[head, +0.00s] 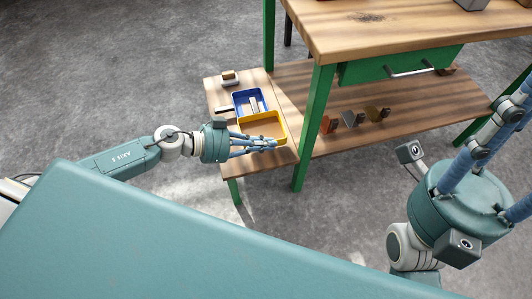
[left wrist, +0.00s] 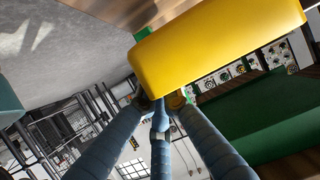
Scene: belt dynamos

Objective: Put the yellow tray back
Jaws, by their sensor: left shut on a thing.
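The yellow tray (head: 284,127) is at the front of the low wooden side shelf, just in front of a blue tray (head: 237,104). My left gripper (head: 272,143) is shut on the tray's near wall. In the left wrist view the yellow tray (left wrist: 215,45) fills the top, with the blue-grey fingers (left wrist: 160,105) reaching its lower edge. The tray looks empty. I cannot tell whether its base touches the shelf. My right gripper (head: 510,150) is at the right edge, away from the tray; its fingertips are cut off.
Light pieces lie in the blue tray. The lower shelf (head: 340,100) holds several small parts. A green-legged workbench (head: 400,30) with a green drawer (head: 375,68) overhangs it. Bare shelf lies right of the trays.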

